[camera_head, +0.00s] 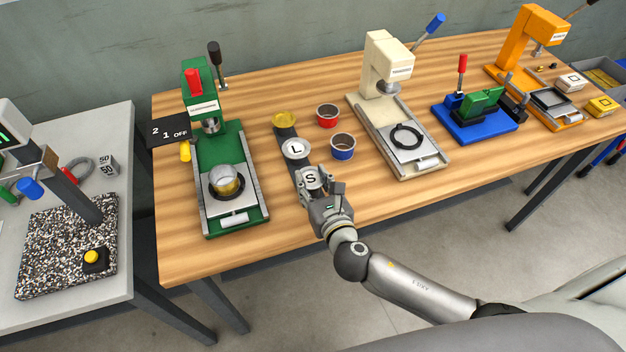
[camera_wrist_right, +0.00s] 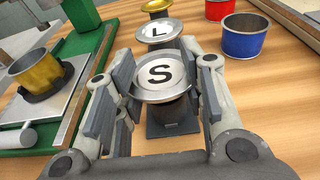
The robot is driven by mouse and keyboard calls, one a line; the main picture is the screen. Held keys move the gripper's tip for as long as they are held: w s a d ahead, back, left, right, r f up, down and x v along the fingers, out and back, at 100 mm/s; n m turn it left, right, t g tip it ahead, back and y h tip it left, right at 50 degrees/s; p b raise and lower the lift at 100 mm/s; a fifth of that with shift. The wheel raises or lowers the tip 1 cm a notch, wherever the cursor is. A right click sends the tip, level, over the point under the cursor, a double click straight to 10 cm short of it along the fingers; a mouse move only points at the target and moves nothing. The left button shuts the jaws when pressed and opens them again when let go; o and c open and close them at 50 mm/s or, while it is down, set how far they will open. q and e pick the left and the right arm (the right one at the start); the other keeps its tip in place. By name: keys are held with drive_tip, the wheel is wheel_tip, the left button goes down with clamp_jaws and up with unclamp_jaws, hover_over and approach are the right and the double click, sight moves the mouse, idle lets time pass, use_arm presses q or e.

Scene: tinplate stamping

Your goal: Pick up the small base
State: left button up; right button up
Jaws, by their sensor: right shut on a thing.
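The small base is a round silvery disc marked "S" (camera_head: 311,179), at the near end of a dark strip on the wooden table. It also shows in the right wrist view (camera_wrist_right: 160,74), lying level above its dark stand. My right gripper (camera_head: 318,192) is at the disc from the front, and its fingers in the wrist view (camera_wrist_right: 163,84) are closed on both sides of the disc. The disc seems still at its stand; I cannot tell whether it is lifted. My left gripper is not in view.
A disc marked "L" (camera_head: 296,149) and a gold disc (camera_head: 285,118) sit farther along the strip. A blue tin (camera_head: 342,150) and a red tin (camera_head: 327,118) stand to the right. The green press (camera_head: 231,183) is close on the left, the cream press (camera_head: 412,150) farther right.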

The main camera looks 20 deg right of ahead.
drive_tip(key=s+a+r+p, duration=0.1)
drive_tip(key=s+r+p, duration=0.4)
drive_tip(key=r+p, duration=0.3)
drive_tip(key=shift+r+p, duration=0.15)
drive_tip(key=shift+p, duration=0.15)
drive_tip(key=s+r+p, duration=0.1)
drive_tip(key=s, duration=0.2)
drive_tip(key=s+a+r+p, duration=0.1)
drive_tip(key=s, duration=0.1)
drive_tip(key=s+a+r+p, duration=0.1)
drive_tip(key=s, duration=0.2)
drive_tip(key=shift+s+a+r, duration=0.15)
drive_tip(key=shift+s+r, duration=0.05)
drive_tip(key=shift+s, duration=0.1)
clamp_jaws()
drive_tip(key=w+d+r+b, duration=0.4)
drive_tip(key=w+d+b, duration=0.3)
drive_tip(key=b, duration=0.3)
drive_tip(key=shift+w+d+r+h, duration=0.15)
drive_tip(key=shift+w+d+h, duration=0.2)
drive_tip(key=shift+w, duration=0.15)
